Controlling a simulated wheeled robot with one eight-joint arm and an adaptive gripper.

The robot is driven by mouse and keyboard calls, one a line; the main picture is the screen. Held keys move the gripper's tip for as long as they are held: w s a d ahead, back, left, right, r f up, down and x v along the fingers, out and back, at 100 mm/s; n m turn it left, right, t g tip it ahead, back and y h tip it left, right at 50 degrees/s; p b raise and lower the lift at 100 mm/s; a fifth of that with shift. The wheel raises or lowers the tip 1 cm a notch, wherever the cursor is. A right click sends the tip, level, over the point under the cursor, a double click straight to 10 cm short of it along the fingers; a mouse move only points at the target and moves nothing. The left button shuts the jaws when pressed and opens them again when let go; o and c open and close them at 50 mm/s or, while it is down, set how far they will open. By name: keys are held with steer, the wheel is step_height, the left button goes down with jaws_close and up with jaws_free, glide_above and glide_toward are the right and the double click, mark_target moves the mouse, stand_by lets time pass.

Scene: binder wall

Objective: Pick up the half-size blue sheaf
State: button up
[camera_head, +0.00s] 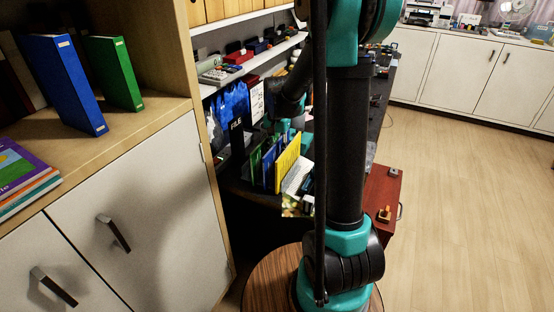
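A blue binder (65,85) stands upright on the wooden shelf at the left, leaning a little. On the desk behind my arm, a small group of thin files stands upright. It includes a green one (255,163), a blue one (269,167) and a yellow one (288,161). The blue one is narrow in view, partly covered by its neighbours; I cannot tell its full size. My arm rises in the middle of the view and folds back over the desk. I cannot make out the fingers of my gripper.
A green binder (115,72) stands beside the blue binder. Flat books (22,178) lie at the shelf's left end. A blue bag (232,105) stands behind the desk files. A red drawer unit (384,192) is right of my arm. The floor (455,200) at right is clear.

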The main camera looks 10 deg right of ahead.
steer(key=shift+f, duration=0.4)
steer(key=shift+f, duration=0.2)
stand_by(0.4)
steer(key=shift+c, duration=0.3)
jaws_close()
